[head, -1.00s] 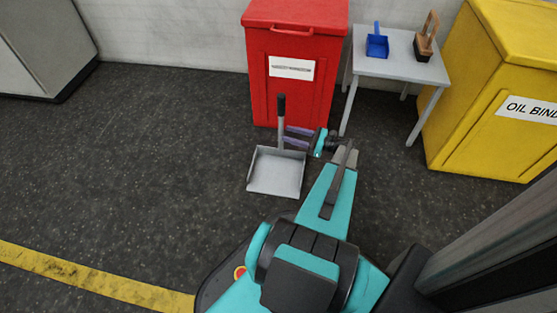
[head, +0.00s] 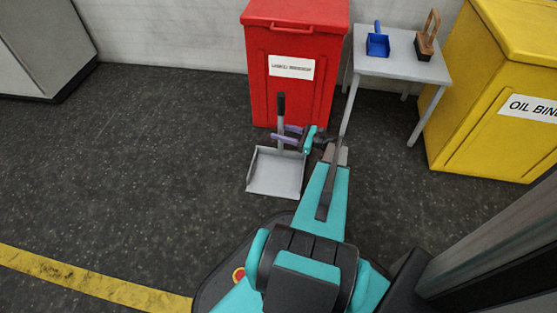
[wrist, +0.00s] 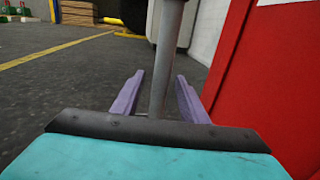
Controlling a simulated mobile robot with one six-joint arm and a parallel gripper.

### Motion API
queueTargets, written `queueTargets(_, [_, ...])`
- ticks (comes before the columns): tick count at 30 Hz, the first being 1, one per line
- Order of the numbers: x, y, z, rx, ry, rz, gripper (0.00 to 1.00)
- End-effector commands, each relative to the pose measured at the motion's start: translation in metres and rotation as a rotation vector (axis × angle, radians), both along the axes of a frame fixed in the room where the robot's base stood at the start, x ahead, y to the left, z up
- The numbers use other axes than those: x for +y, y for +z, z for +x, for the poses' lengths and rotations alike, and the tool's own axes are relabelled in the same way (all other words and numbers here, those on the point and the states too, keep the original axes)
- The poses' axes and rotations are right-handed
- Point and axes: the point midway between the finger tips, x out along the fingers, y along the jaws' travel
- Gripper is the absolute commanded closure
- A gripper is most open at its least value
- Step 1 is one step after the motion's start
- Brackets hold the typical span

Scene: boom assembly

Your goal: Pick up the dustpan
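The dustpan (head: 274,172) stands on the dark floor in front of the red bin, with a grey metal pan and an upright grey handle ending in a black grip. My gripper (head: 279,134) is at the handle, coming from the right. In the wrist view the grey handle (wrist: 168,65) rises between the two purple fingers of my gripper (wrist: 158,90). The fingers are open, one on each side of it, with a visible gap to each. The pan is out of sight in the wrist view.
The red bin (head: 291,95) stands close behind the dustpan and beside my gripper in the wrist view (wrist: 262,80). A small grey table (head: 398,66) holds a blue dustpan (head: 377,44) and a brush (head: 426,40). A yellow bin (head: 480,130) is at right. Floor to the left is clear.

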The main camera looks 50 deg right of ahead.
Motion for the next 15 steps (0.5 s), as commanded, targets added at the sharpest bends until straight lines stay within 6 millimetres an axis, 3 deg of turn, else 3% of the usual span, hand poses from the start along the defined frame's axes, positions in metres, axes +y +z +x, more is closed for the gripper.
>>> queueTargets(9, [0.012,-0.006,0.028,0.0,0.002,-0.001,0.6])
queueTargets(15, [0.014,-0.003,0.035,0.0,0.0,-0.001,0.6])
